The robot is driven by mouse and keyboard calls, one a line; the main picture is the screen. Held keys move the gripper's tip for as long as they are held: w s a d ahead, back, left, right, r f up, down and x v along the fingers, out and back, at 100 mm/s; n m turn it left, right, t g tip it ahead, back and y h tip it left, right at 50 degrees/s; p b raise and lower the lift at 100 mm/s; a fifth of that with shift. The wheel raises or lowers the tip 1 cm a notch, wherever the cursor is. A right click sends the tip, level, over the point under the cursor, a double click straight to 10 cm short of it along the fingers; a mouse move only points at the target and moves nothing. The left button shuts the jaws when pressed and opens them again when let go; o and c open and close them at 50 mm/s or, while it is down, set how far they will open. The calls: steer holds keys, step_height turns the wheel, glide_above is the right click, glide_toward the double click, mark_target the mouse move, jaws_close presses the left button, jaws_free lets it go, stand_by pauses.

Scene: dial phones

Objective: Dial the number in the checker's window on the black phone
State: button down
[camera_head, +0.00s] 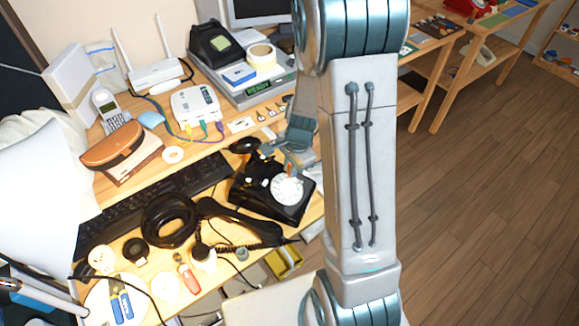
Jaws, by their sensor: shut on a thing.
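The black phone (250,202) with a white round dial (287,190) sits at the desk's right edge. A black handset (238,222) lies in front of it, off the cradle, with a coiled cord. My gripper (292,168) is just above and behind the dial, partly hidden by my arm. It is shut on a small orange-brown thing near the dial; whether this touches the dial I cannot tell. The checker (283,88), a grey box at the back, has a green-lit window (258,88) that seems to read READY.
A black keyboard (120,212), a black ring (168,220), a white router (157,74) and tools crowd the left. A yellow bin (284,262) is below the front edge. Floor at right is clear.

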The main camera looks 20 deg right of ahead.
steer(key=shift+d+f, duration=0.1)
steer(key=shift+s+d+f+b, duration=0.2)
steer(key=shift+s+d+b, duration=0.1)
steer(key=shift+d+b, duration=0.15)
steer(key=shift+s+d+f+b, duration=0.25)
steer(key=shift+s+d+b, duration=0.05)
steer(key=shift+s, duration=0.05)
steer(key=shift+s+d+r+p, duration=0.15)
steer(key=shift+r+p, duration=0.2)
steer(key=shift+r, duration=0.1)
steer(key=shift+s+d+r+p, duration=0.15)
steer(key=shift+r+p, duration=0.15)
steer(key=shift+r, duration=0.15)
stand_by(0.8)
step_height(320, 180, up, 6)
steer(key=s+d+p, duration=0.1)
steer(key=d+p, duration=0.1)
steer(key=p, duration=0.2)
steer(key=shift+s+r+p, duration=0.2)
steer(key=shift+s+p, duration=0.15)
steer(key=shift+s, duration=0.05)
stand_by(1.1)
